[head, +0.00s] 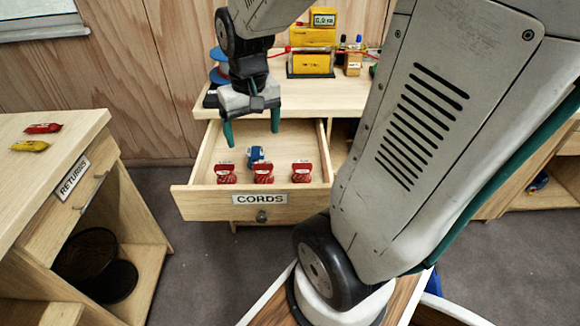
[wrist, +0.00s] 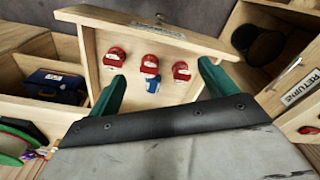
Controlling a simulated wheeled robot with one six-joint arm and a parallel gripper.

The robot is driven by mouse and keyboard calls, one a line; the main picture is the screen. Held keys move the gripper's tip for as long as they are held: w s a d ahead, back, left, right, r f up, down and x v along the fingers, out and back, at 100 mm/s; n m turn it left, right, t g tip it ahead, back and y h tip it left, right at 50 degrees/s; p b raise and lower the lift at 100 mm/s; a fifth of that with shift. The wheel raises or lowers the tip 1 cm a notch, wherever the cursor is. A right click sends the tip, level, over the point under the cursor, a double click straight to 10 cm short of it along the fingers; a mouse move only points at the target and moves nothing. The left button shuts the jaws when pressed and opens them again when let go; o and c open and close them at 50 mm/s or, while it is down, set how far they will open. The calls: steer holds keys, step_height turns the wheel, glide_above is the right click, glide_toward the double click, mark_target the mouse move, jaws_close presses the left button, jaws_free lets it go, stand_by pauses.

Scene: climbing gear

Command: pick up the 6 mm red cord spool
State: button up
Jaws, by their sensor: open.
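Three red spools (head: 226,173) (head: 263,173) (head: 302,172) stand in a row near the front of the open drawer (head: 190,205) labelled CORDS. Each has a small white tag, too small to read, so I cannot tell which is the 6 mm one. A blue spool (head: 256,155) sits behind the middle red one. My gripper (head: 252,131) is open and empty, above the rear of the drawer. In the wrist view my gripper (wrist: 162,74) has its fingers spread either side of the blue spool (wrist: 153,86), with the middle red spool (wrist: 150,64) just beyond it.
The drawer is under a bench (head: 340,92) carrying a yellow device with a digital readout (head: 323,20). At left, a RETURNS cabinet (head: 85,135) has a red and a yellow item (head: 30,146) on top and a dark round bin (head: 95,265) below. The drawer's rear floor is mostly clear.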

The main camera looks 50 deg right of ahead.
steer(key=w+d+f+m, duration=0.3)
steer(key=d+f, duration=0.7)
steer(key=d, duration=0.1)
steer(key=m, duration=0.2)
glide_above(302, 170)
steer(key=w, duration=0.1)
step_height(302, 170, down, 9)
steer(key=shift+g, duration=0.4)
steer(key=f, duration=0.3)
steer(key=d+f, duration=0.1)
steer(key=f, duration=0.4)
steer(key=shift+d+f, duration=0.2)
steer(key=shift+f, duration=0.15)
steer(key=shift+c, duration=0.3)
steer(key=c, duration=1)
